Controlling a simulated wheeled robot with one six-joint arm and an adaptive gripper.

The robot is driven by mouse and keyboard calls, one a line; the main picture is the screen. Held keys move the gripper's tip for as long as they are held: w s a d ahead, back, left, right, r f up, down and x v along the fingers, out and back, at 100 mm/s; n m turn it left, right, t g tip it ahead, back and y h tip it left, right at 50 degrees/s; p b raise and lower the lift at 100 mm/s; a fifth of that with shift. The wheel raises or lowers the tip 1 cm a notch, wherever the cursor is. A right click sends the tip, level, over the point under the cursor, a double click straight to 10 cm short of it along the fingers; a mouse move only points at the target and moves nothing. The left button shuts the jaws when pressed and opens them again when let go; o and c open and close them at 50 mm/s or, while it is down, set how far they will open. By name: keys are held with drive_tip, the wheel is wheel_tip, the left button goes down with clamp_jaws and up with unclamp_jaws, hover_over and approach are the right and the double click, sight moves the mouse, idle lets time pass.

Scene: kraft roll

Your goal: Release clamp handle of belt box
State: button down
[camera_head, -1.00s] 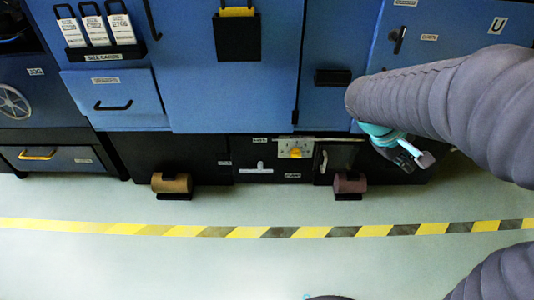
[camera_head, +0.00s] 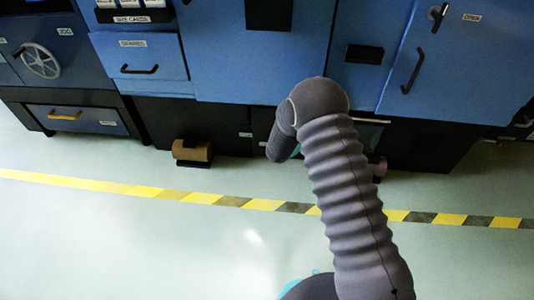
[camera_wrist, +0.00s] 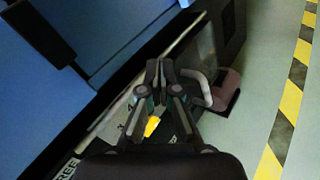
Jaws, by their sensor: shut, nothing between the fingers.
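In the wrist view, my gripper (camera_wrist: 160,75) is shut and empty, with its fingertips together over the low black cabinet. A pale, bent handle (camera_wrist: 204,92) stands just right of the fingers, apart from the fingertips as far as I can tell. I take it to be the clamp handle; no label naming the belt box is readable. A panel with a yellow knob (camera_wrist: 152,126) and printed numerals lies partly hidden under the fingers. In the head view, my arm covers the gripper, the handle and the knob panel.
A maroon roll (camera_wrist: 227,88) sticks out beyond the handle. A brown roll (camera_head: 192,151) sits farther left on the low cabinet front. Blue cabinets (camera_head: 262,65) rise above. The floor with yellow-black tape (camera_head: 150,191) is clear in front.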

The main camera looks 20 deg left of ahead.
drive_tip(key=s+a+f+n+t+y, duration=0.1)
drive_tip(key=s+a+f+n+y, duration=0.2)
drive_tip(key=a+f, duration=0.3)
drive_tip(key=s+a+f+n+t+y, duration=0.1)
drive_tip(key=s+a+f+n+y, duration=0.3)
drive_tip(key=f, duration=0.9)
drive_tip(key=s+a+f+n+t+y, duration=0.1)
drive_tip(key=s+a+f+n+y, duration=0.3)
drive_tip(key=a+f+n+y, duration=0.3)
drive_tip(key=a+f, duration=0.2)
drive_tip(key=a, duration=0.1)
drive_tip(key=shift+f+t, duration=0.35)
drive_tip(key=shift+t, duration=0.05)
drive_tip(key=shift+s+a, duration=0.1)
drive_tip(key=w+a+r, duration=0.2)
drive_tip(key=w+r, duration=0.2)
drive_tip(key=w, duration=0.6)
drive_tip(key=shift+w+a+r, duration=0.2)
drive_tip(key=shift+w+a, duration=0.05)
